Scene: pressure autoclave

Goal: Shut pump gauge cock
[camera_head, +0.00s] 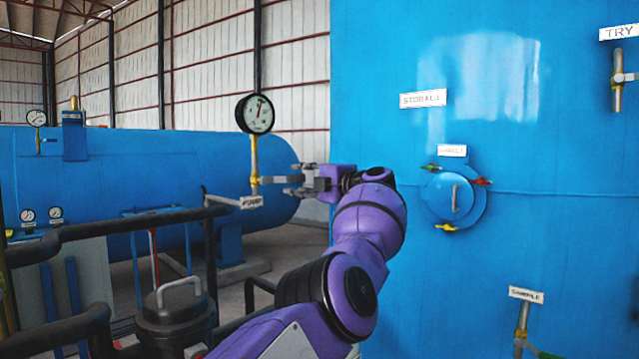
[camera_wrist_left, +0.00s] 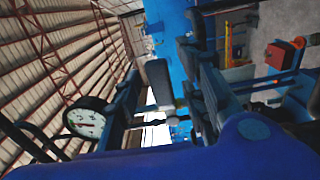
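The pump gauge (camera_head: 258,114) is a round white dial on a brass stem (camera_head: 254,160), above the white PUMP label (camera_head: 250,202). A short grey cock handle (camera_head: 272,180) sticks out from the stem's lower end toward the right. My left gripper (camera_head: 293,181) is at that handle, fingers pointing left. In the left wrist view, the gauge (camera_wrist_left: 88,122) is at lower left, and the left gripper's dark fingers (camera_wrist_left: 165,100) stand apart with a grey lever-like piece (camera_wrist_left: 158,82) between them. Contact with the fingers cannot be told. My right gripper is not in view.
A large blue vessel (camera_head: 540,200) with a round fitting (camera_head: 454,197) stands at right. A dark pipe (camera_head: 130,222) runs below the gauge. A blue horizontal tank (camera_head: 120,165) is behind it. A dark lidded pot (camera_head: 175,318) stands at lower left.

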